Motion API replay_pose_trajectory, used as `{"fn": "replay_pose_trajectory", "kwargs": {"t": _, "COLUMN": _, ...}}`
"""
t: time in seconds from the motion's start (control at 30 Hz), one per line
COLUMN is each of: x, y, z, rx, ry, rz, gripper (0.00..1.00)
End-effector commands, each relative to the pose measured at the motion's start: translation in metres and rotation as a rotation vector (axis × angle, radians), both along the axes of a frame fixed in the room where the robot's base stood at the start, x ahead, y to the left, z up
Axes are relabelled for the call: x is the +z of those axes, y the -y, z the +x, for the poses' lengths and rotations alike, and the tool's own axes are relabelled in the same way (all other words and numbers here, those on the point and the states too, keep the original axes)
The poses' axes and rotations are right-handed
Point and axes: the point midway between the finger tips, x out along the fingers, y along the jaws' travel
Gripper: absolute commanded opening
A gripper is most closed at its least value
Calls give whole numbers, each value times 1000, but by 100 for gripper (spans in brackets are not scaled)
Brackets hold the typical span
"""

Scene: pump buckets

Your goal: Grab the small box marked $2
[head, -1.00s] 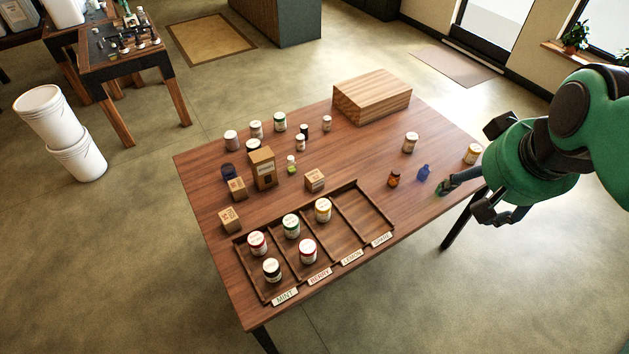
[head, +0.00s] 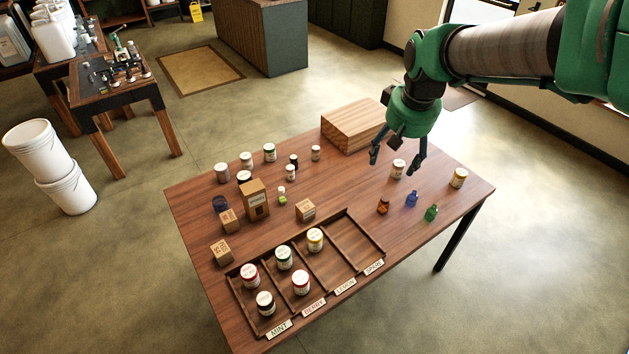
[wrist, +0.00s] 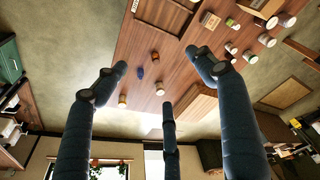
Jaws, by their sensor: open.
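Three small cardboard boxes stand on the wooden table in the head view. One small box (head: 305,210) is behind the divided tray, one (head: 229,220) is left of the taller carton, and one (head: 221,250) is near the left edge. Their markings are too small to read, so I cannot tell which is $2. My gripper (head: 395,165) is open and empty above the table's right part, well right of all three boxes. In the wrist view its fingers (wrist: 160,75) are spread, with one small box (wrist: 209,20) beyond them.
A taller carton (head: 255,200) stands among several jars. The divided tray (head: 345,248) holds several jars in front. A wooden block (head: 352,126) is at the back. The table's middle is fairly clear.

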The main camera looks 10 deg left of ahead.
Motion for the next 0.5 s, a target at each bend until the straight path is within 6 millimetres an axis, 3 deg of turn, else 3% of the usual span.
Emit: {"fn": "replay_pose_trajectory", "kwargs": {"t": 0.5, "x": -78, "y": -86, "z": 89, "rx": 143, "ry": -84, "rz": -36, "gripper": 70}}
